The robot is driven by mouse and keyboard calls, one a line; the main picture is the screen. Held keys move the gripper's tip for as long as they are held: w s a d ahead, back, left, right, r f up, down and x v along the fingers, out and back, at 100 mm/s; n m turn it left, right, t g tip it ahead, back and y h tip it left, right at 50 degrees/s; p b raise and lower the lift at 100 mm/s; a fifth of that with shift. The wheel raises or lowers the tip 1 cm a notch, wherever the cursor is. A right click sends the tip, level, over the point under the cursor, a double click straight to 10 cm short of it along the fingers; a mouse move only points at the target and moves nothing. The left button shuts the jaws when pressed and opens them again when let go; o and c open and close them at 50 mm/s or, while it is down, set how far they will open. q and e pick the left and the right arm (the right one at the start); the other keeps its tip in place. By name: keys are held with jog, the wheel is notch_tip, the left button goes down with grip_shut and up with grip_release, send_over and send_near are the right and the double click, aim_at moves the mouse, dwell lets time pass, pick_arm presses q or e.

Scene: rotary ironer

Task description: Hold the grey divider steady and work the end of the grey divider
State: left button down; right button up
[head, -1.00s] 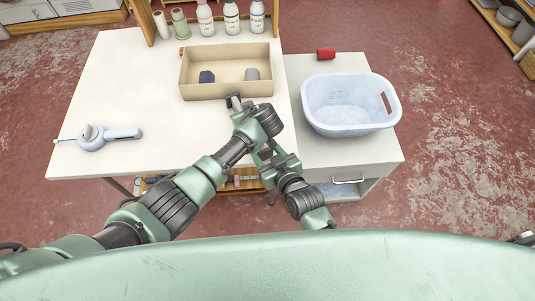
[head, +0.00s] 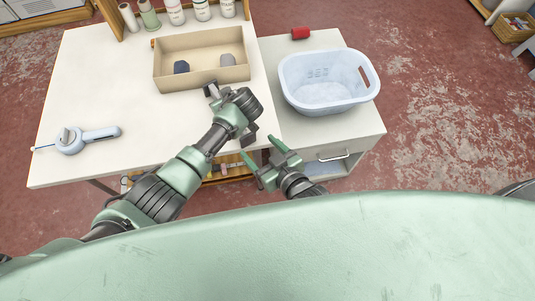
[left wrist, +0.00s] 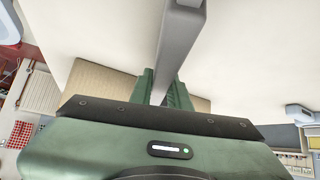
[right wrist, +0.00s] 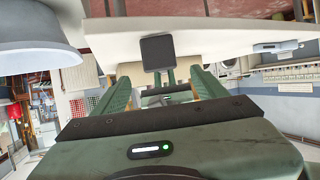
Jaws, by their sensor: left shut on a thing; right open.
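The grey divider (left wrist: 180,40) is a long bar that runs between the fingers of my left gripper (left wrist: 165,88), which is shut on it. In the head view, its near end (head: 250,136) shows beside my left wrist, above the front edge of the white table; the wrist hides much of the rest. My right gripper (head: 262,150) is open and empty, just short of that end and apart from it. In the right wrist view, the dark square end of the divider (right wrist: 157,52) faces me, just beyond and between the spread green fingers.
A beige tray (head: 200,83) with a dark blue and a grey piece stands behind my left gripper. A pale blue tub (head: 325,105) and a red cylinder (head: 300,33) are on the right cabinet. A blue-grey tool (head: 85,138) lies left. The table's left middle is clear.

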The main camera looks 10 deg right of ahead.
jog(key=v, duration=0.4)
jog(key=shift+s+r, duration=0.1)
jog(key=shift+s, duration=0.05)
jog(key=shift+s+m, duration=0.1)
jog(key=shift+m, duration=0.2)
jog(key=c, duration=0.9)
jog(key=shift+s+a+m, duration=0.15)
jog(key=shift+s+m, duration=0.15)
jog(key=shift+m, duration=0.3)
jog(key=c, duration=0.5)
jog(key=s+m, duration=0.1)
jog(key=m, duration=0.3)
jog(key=s+d+m, duration=0.1)
jog(key=m, duration=0.3)
jog(key=s+m, duration=0.2)
jog(key=m, duration=0.2)
jog(key=shift+d+m+t+y, duration=0.2)
jog(key=shift+m+t+y, duration=0.1)
jog(key=shift+y, duration=0.1)
grip_shut()
jog(key=m, duration=0.4)
send_near(248, 138)
jog(key=shift+h, duration=0.3)
jog(key=x, duration=0.6)
jog(key=shift+w+a, duration=0.2)
jog(key=shift+w, duration=0.05)
